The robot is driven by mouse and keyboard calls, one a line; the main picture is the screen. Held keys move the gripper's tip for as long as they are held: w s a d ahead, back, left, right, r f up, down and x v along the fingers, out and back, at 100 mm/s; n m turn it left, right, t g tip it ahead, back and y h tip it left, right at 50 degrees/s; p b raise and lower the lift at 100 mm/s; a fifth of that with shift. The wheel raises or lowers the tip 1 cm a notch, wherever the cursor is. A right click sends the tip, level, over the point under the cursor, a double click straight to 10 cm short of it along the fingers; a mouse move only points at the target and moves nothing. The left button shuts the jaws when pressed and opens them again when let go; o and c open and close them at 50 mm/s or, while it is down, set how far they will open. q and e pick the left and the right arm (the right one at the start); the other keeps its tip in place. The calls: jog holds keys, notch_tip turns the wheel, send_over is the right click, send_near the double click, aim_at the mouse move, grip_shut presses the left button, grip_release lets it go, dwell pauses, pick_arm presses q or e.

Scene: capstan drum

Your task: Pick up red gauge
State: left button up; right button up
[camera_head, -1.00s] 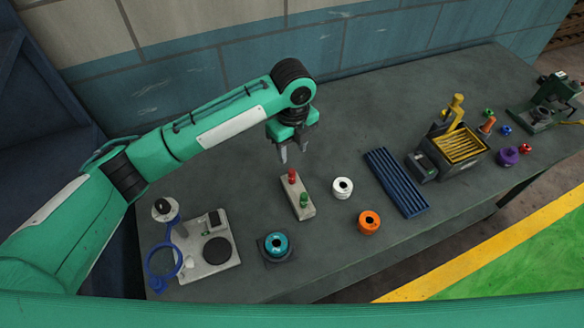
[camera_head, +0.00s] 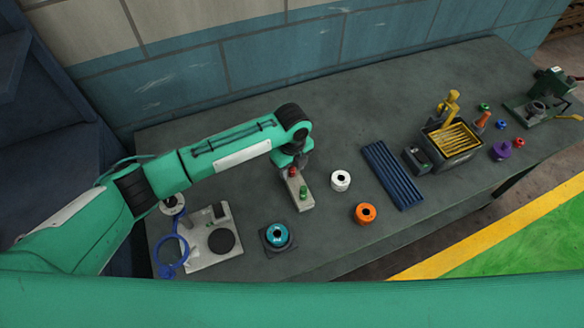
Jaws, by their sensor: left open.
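The red gauge (camera_head: 293,172) is a small red peg standing in the far end of a pale grey block (camera_head: 305,203) on the bench. A green peg (camera_head: 303,191) stands in the near part of the same block. My left gripper (camera_head: 287,172) is open and low at the red gauge, its fingers pointing down. The wrist hides part of the fingers, and I cannot tell whether they touch the gauge. My right gripper is not in view.
A white ring (camera_head: 341,180), an orange ring (camera_head: 364,214) and a blue ribbed tray (camera_head: 394,175) lie right of the block. A teal ring on a dark base (camera_head: 277,237) and a grey plate (camera_head: 209,251) stand left. A yellow-slatted box (camera_head: 453,142) is farther right.

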pick_arm(q)
grip_shut()
jog(key=shift+r, duration=0.1)
notch_tip(320, 180, up, 20)
jog(key=b, duration=0.4)
jog(key=shift+b, duration=0.4)
